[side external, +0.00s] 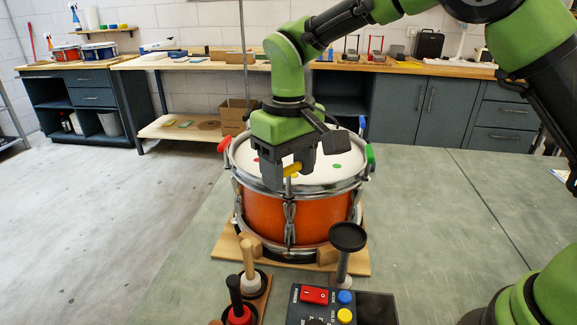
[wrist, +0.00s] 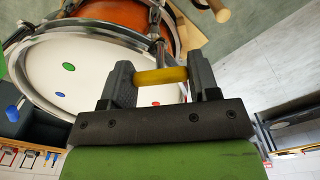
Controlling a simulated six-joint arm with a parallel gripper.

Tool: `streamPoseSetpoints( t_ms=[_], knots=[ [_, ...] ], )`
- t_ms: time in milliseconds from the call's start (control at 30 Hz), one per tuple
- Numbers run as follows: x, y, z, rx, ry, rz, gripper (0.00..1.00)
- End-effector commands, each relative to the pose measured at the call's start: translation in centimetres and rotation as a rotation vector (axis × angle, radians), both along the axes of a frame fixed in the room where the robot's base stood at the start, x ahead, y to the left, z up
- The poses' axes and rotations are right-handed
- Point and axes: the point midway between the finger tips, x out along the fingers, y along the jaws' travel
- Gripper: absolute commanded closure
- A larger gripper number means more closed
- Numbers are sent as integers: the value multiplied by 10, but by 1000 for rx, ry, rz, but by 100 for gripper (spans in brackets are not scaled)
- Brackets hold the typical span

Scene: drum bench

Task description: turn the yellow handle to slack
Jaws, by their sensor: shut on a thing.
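My gripper (wrist: 161,84) is shut on the yellow handle (wrist: 161,76), which lies crosswise between the two fingers in the wrist view. In the side view the yellow handle (side external: 292,170) shows at the near rim of the orange drum (side external: 268,219), on top of a tension rod, with my gripper (side external: 290,180) around it. The drum has a white head (side external: 318,174) with small coloured dots. A red handle (side external: 224,144) and a green handle (side external: 370,154) stand at the rim's left and right. A blue handle (wrist: 13,113) shows in the wrist view.
The drum stands on a wooden board (side external: 228,247) with blocks. In front are a control box (side external: 369,309) with coloured buttons, a black-topped stand (side external: 347,238) and upright wooden-handled tools (side external: 247,258). The bench (side external: 450,210) is clear to the right.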

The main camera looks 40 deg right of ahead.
Motion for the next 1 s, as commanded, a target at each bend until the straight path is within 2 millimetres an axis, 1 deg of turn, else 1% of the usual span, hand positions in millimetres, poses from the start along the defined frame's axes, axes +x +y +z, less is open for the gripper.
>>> streamPoseSetpoints(
  t_ms=[1000],
  knots=[
    [0, 0, 0, -1, -1, 967, 68]
  ],
)
